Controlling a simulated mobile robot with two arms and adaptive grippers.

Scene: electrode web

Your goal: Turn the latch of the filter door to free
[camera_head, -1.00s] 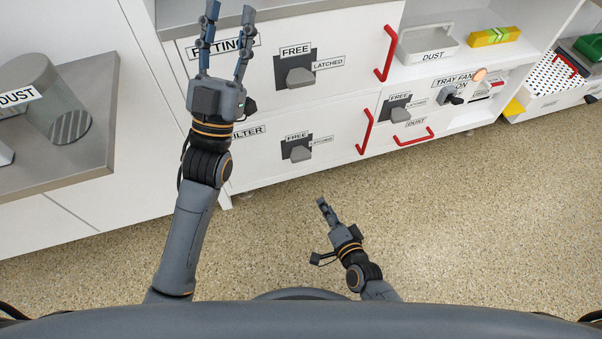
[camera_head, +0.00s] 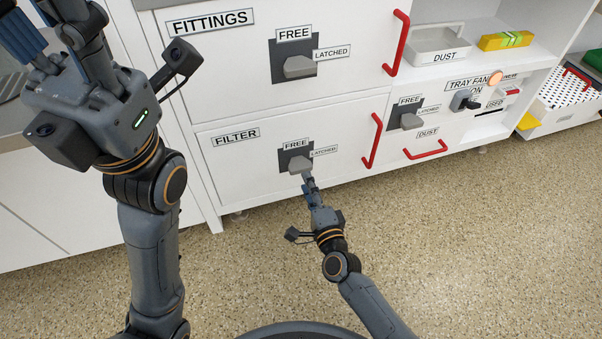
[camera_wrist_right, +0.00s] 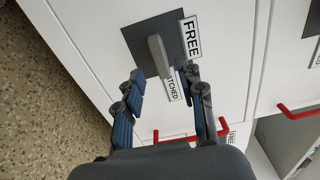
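The filter door (camera_head: 240,168) is a white panel with a FILTER label. Its latch (camera_head: 300,163) is a grey bar on a dark square plate, with FREE above and LATCHED to the right. In the right wrist view the latch bar (camera_wrist_right: 158,56) lies lengthwise toward the LATCHED label. My right gripper (camera_head: 307,181) is just in front of the latch. In the wrist view its fingers (camera_wrist_right: 163,78) are open, with the bar's end between or just beyond the tips; contact cannot be told. My left gripper (camera_head: 50,25) is open and empty at upper left, its fingertips partly cut off.
The fittings door with its own latch (camera_head: 299,67) is above. A smaller dust latch (camera_head: 411,121) and the tray fan switch (camera_head: 464,101) are farther right. The floor in front is clear.

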